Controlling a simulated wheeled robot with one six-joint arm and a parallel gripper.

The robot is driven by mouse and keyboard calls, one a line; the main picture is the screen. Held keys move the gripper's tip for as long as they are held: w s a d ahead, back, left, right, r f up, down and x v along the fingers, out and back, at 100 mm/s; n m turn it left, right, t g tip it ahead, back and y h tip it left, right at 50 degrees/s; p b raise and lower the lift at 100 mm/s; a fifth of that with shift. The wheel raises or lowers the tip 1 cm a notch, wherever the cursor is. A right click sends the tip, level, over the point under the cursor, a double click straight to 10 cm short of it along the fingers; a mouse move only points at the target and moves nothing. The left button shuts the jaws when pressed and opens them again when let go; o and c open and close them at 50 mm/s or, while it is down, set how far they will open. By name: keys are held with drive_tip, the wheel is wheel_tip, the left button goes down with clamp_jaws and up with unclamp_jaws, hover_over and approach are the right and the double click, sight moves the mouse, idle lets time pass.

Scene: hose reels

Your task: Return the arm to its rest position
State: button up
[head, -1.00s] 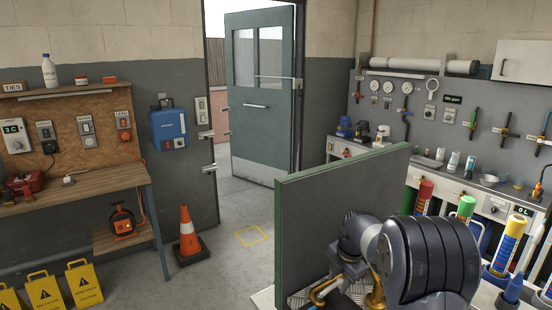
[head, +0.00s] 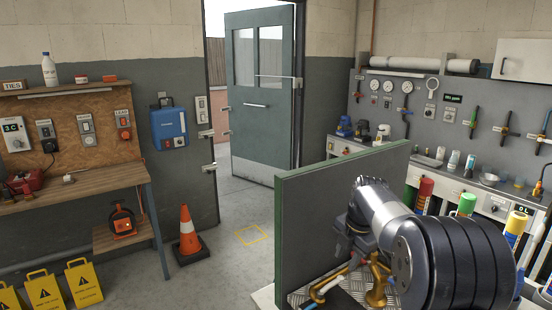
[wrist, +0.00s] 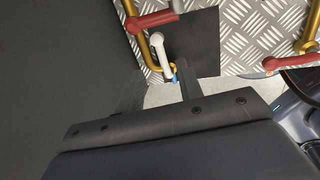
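Nothing is clearly held. A white lever (wrist: 167,50) on a brass pipe shows just beyond the gap, close to the right fingertip in the picture. I cannot tell whether they touch.
Brass pipework with red handles (wrist: 150,20) stands on the tread plate around my gripper. The upright panel (head: 325,205) is close on the left. Bottles and tubes (head: 425,193) stand to the right. Floor near the orange cone (head: 188,232) is open.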

sight(338, 282)
drive_tip(key=f, duration=0.2)
drive_tip(key=w+f, duration=0.1)
drive_tip(key=f, duration=0.2)
drive_tip(key=a+f+p, duration=0.1)
drive_tip(key=f, duration=0.2)
drive_tip(key=shift+w+a+f, duration=0.1)
drive_tip(key=shift+w+f, duration=0.1)
drive_tip(key=shift+f, duration=0.05)
drive_tip(key=shift+s+d+r+m, duration=0.1)
drive_tip(key=shift+s+d+m, duration=0.15)
drive_tip(key=shift+m, duration=0.45)
drive_tip(key=shift+a, duration=0.1)
